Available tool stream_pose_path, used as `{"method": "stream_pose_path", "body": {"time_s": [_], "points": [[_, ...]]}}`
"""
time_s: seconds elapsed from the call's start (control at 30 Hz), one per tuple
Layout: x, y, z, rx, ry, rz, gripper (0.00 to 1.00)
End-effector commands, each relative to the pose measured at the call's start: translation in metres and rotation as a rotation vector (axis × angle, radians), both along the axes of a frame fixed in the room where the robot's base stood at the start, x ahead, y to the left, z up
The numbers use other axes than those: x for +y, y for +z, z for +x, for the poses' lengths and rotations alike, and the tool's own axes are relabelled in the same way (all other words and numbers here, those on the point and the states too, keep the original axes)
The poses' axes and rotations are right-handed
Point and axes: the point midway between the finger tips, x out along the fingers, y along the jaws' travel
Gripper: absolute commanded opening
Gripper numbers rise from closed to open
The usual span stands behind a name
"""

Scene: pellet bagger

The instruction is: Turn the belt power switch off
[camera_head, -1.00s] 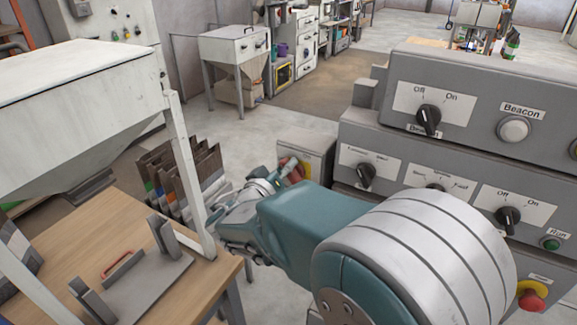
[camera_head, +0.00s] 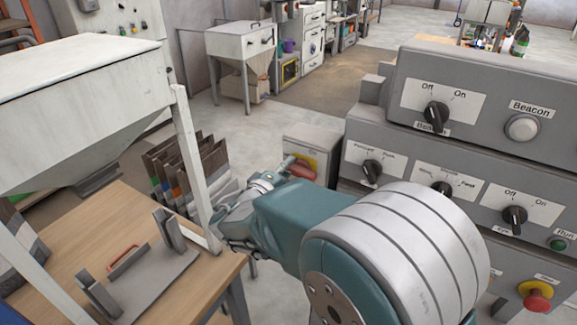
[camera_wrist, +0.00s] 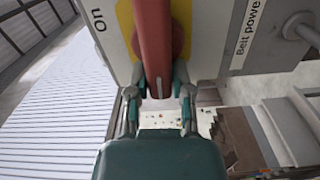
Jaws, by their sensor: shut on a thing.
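The belt power switch is a red lever handle (camera_wrist: 153,40) on a yellow plate (camera_wrist: 124,18), on a grey box (camera_head: 312,145) left of the main panel. In the wrist view, the lettering "On" (camera_wrist: 98,22) and a label reading "Belt power" (camera_wrist: 246,30) flank the lever. My gripper (camera_wrist: 162,88) is shut on the lever's end, one finger on each side. In the head view the red lever (camera_head: 303,169) shows beyond my teal arm. My fingertips are small there, and the lever's exact angle is hard to read.
The grey control panel (camera_head: 400,205) with black knobs and a red stop button (camera_head: 537,299) stands right of my arm. A wooden table (camera_head: 185,300) with a metal fixture, a white hopper (camera_head: 90,120) and a rack of bags (camera_head: 190,165) are at left.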

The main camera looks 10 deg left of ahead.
Motion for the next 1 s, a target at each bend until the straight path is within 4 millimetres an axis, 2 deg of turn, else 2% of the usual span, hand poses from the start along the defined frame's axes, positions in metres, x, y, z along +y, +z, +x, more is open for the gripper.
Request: {"method": "stream_pose_path", "body": {"time_s": [0.03, 0.73, 0.77, 0.8, 0.83, 1.0], "points": [[0.0010, -0.0061, -0.0010, 0.018, 0.005, -0.020, 0.00], [0.0010, -0.0086, -0.0011, 0.043, 0.005, -0.087, 0.00], [0.0009, -0.0086, -0.0011, 0.043, 0.005, -0.087, 0.37], [0.0009, -0.0086, -0.0012, 0.043, 0.005, -0.087, 0.55], [0.0008, -0.0084, -0.0012, 0.042, 0.004, -0.087, 0.63], [0.0006, -0.0058, -0.0007, 0.036, 0.002, -0.085, 0.63]]}}
